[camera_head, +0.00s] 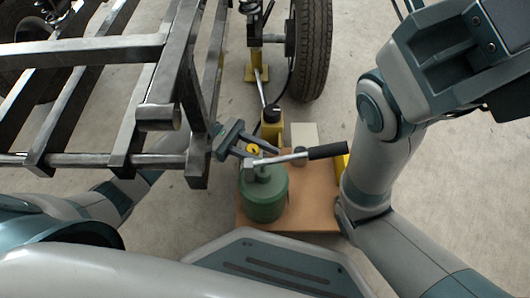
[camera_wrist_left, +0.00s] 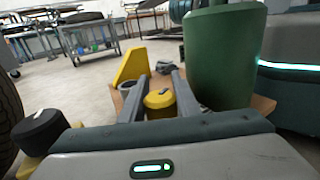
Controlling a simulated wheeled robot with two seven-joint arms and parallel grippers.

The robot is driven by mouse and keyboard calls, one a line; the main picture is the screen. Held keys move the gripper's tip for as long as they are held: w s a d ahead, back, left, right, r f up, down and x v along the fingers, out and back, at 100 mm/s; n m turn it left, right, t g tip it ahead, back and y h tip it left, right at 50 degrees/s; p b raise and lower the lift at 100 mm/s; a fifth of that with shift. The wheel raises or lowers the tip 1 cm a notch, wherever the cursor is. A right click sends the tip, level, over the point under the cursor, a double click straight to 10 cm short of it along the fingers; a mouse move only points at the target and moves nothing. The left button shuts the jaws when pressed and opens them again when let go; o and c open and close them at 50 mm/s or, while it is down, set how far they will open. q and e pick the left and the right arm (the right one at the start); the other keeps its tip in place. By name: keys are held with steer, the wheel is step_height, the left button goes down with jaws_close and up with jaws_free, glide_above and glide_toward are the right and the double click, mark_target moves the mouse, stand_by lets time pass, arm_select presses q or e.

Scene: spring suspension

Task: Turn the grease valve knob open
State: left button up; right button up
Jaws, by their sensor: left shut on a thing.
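A lever with a black grip (camera_head: 327,151) extends right from the pump top. The pump stands on a brown board (camera_head: 312,212). A metal frame (camera_head: 92,160) is at the left. Floor is clear at upper right.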

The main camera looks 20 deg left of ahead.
arm_select(q)
steer(key=o, duration=1)
steer(key=shift+o, duration=0.2)
steer(key=shift+w+a+b, duration=0.15)
steer(key=shift+w+a, duration=0.05)
steer(key=shift+a, duration=1)
steer(key=shift+w+a+b, duration=0.1)
steer(key=shift+w+a, duration=0.15)
steer(key=shift+a, duration=1)
steer(key=shift+w+a+b, duration=0.15)
steer(key=shift+w+a, duration=0.05)
steer(key=shift+a, duration=1)
